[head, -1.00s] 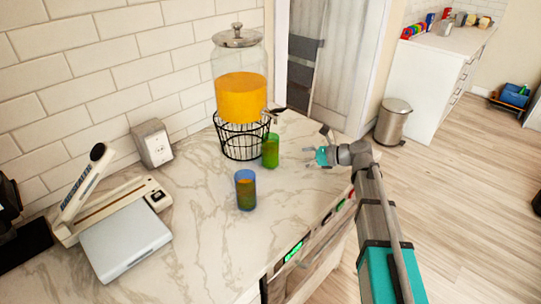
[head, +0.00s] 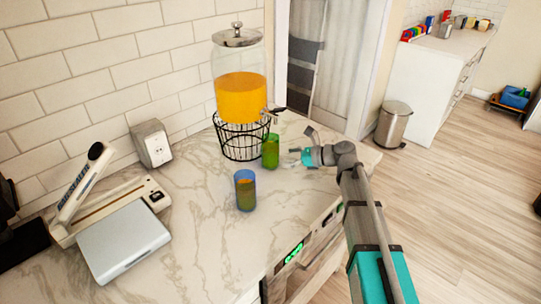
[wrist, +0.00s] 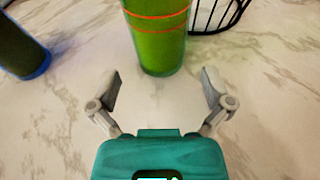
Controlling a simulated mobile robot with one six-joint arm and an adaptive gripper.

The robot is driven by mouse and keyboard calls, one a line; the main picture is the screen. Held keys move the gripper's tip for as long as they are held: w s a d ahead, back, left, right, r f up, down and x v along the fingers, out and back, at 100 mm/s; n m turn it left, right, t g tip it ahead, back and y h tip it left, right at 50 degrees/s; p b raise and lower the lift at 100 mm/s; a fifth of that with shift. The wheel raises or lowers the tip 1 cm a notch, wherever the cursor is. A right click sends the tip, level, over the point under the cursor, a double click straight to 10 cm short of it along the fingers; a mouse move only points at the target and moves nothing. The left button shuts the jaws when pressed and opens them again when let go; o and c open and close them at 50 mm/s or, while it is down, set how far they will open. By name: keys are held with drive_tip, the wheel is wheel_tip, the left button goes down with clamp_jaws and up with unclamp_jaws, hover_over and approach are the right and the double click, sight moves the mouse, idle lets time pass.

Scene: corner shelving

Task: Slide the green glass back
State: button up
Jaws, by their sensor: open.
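The green glass (head: 270,151) stands upright on the marble counter, just in front of the wire stand under the juice dispenser. My gripper (head: 294,156) is just to its right, low over the counter, pointing at it. In the wrist view the green glass (wrist: 158,38) is straight ahead, its base just beyond the fingertips. My gripper (wrist: 160,88) is open there, with bare counter between its fingers. The glass appears not to be between the fingers.
A blue glass (head: 245,190) stands nearer and to the left; it also shows in the wrist view (wrist: 20,48). The dispenser (head: 240,95) sits in a black wire stand (head: 240,142) behind the green glass. A sealing device (head: 122,235) lies at left. Counter in front is clear.

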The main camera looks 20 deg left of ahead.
sight(278, 158)
drive_tip(key=shift+b+x, duration=0.65)
drive_tip(key=shift+x, duration=1.9)
drive_tip(key=c, duration=0.7)
drive_tip(key=shift+o, duration=0.2)
drive_tip(key=shift+s+d, duration=0.1)
drive_tip(key=shift+s+d, duration=0.5)
drive_tip(key=shift+d, duration=0.65)
drive_tip(key=shift+s+d, duration=0.5)
drive_tip(key=shift+d, duration=0.6)
drive_tip(key=shift+s+d, duration=0.5)
drive_tip(key=shift+d, duration=0.65)
drive_tip(key=shift+w+d, duration=0.1)
drive_tip(key=shift+w, duration=0.05)
drive_tip(key=shift+w+d, duration=1.25)
drive_tip(key=shift+w, duration=1.45)
drive_tip(key=shift+w+d, duration=1.2)
drive_tip(key=shift+w, duration=1.5)
drive_tip(key=shift+w+d, duration=1.25)
drive_tip(key=shift+w, duration=1.45)
